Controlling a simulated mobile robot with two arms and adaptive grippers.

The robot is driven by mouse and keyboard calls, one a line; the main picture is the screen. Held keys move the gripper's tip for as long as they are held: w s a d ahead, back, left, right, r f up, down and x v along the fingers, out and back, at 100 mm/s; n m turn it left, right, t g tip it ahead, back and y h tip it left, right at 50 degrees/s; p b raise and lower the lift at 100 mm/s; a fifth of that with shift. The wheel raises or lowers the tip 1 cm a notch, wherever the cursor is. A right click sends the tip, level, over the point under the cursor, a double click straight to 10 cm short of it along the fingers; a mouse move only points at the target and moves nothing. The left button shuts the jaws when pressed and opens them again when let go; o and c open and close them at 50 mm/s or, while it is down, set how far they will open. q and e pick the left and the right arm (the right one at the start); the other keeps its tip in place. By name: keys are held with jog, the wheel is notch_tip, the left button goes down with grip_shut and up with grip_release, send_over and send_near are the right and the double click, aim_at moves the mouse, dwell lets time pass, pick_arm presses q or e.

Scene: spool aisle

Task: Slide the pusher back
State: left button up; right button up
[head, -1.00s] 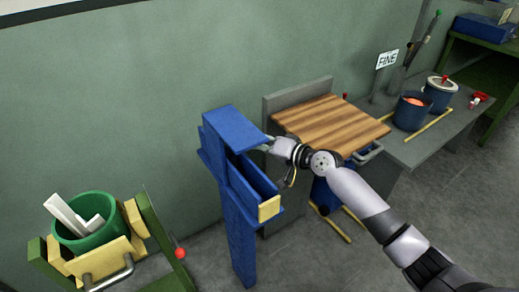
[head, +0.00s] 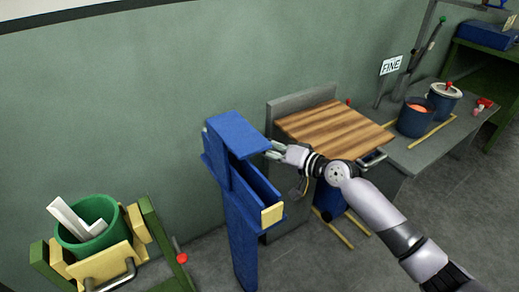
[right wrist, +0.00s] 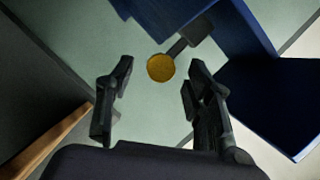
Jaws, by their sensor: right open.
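A blue stand (head: 239,206) on a post has a blue box-like top with an open slot and a yellow block (head: 271,215) at its front end. In the right wrist view a round yellow knob (right wrist: 160,67) on a short dark stem (right wrist: 187,38) sticks out beside blue surfaces; it looks like the pusher's handle. My right gripper (head: 272,150) is at the right side of the blue top. In the wrist view my right gripper (right wrist: 157,84) is open, with the knob between and just beyond its fingertips, apparently untouched. My left gripper is out of view.
A wooden board (head: 332,128) lies on the grey bench right of the stand, with blue pots (head: 417,118) and a "FINE" sign (head: 391,65) farther right. A green bucket (head: 88,222) sits in a cart at left. The green wall stands close behind.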

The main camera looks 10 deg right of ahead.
jog(key=v, duration=0.9)
jog(key=shift+s, duration=0.2)
jog(key=shift+d+r, duration=0.1)
jog(key=shift+d, duration=0.05)
jog(key=s+d+f+m+g+h+p, duration=0.1)
jog(key=d+f+h, duration=0.25)
jog(key=f, duration=0.75)
jog(key=d+f+h+p, duration=0.15)
jog(key=d+f, duration=0.35)
jog(key=f, duration=0.6)
jog(key=s+d+f+g+h, duration=0.1)
jog(key=s+f+g+h, duration=0.1)
jog(key=s+f, duration=0.45)
jog(key=s+d+f+g+h, duration=0.1)
jog(key=s+f, duration=0.3)
jog(key=f, duration=0.6)
jog(key=s+a+f+n+g+h, duration=0.1)
jog(key=s+a+f+n+g, duration=0.15)
jog(key=s+f, duration=1.1)
jog(key=s+a+f+n+g, duration=0.2)
jog(key=s+a, duration=0.1)
jog(key=s, duration=0.9)
jog(key=s+a+f+n+g+p, duration=0.1)
jog(key=s+a+f+n+g, duration=0.1)
jog(key=s, duration=1)
jog(key=shift+s+a+f+n+g+h, duration=0.35)
jog(key=shift+a+f+n+h, duration=0.1)
jog(key=shift+a+f, duration=0.2)
